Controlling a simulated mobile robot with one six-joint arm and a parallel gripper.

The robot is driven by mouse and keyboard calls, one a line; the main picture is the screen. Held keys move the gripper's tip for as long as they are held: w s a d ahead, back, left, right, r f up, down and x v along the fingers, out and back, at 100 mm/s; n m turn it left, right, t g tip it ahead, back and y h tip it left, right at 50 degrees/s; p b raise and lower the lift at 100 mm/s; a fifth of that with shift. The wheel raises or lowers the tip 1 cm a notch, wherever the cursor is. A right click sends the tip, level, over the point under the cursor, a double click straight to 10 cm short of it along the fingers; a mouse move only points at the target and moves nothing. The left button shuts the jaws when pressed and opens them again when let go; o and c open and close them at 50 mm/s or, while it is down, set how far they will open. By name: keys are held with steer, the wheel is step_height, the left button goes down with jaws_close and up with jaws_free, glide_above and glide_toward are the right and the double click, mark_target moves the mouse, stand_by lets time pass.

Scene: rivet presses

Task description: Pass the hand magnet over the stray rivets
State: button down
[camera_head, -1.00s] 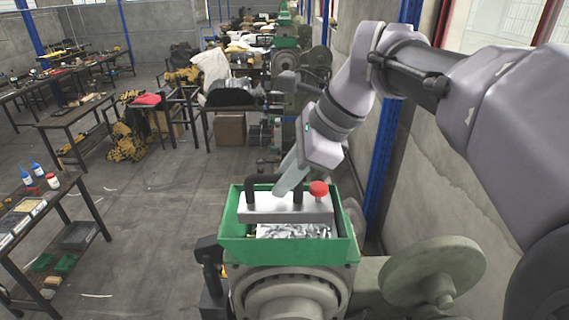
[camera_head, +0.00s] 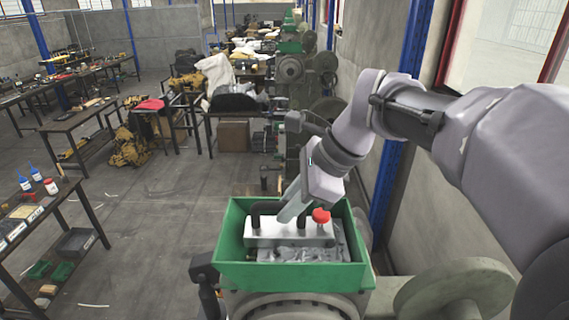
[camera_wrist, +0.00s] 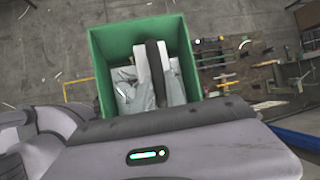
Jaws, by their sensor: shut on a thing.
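The hand magnet is a silver block (camera_head: 278,235) with a black handle and a red knob (camera_head: 321,215). It is inside the green bin (camera_head: 290,275), above or on shiny grey metal pieces (camera_head: 310,255) that may be the rivets; single rivets cannot be made out. My gripper (camera_head: 291,211) reaches down from the upper right and is shut on the magnet's black handle. In the wrist view the black handle (camera_wrist: 155,62) and pale block (camera_wrist: 143,68) show within the green bin (camera_wrist: 104,60), with grey pieces (camera_wrist: 138,98) around them. Contact underneath is hidden.
The bin stands on a grey machine with a large round wheel (camera_head: 455,295) at the right. A concrete wall and blue post (camera_head: 393,180) are close on the right. A table with bottles (camera_head: 50,185) stands left. The floor (camera_head: 150,230) between is clear.

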steer(key=shift+s+f+b, duration=0.3)
steer(key=shift+f+b, duration=0.05)
steer(key=shift+f, duration=0.35)
steer(key=shift+s+r, duration=0.3)
steer(key=shift+s, duration=0.2)
steer(key=shift+s+r, duration=0.25)
steer(key=shift+s, duration=0.25)
step_height(320, 180, up, 8)
steer(key=p, duration=0.4)
steer(key=shift+p, duration=0.4)
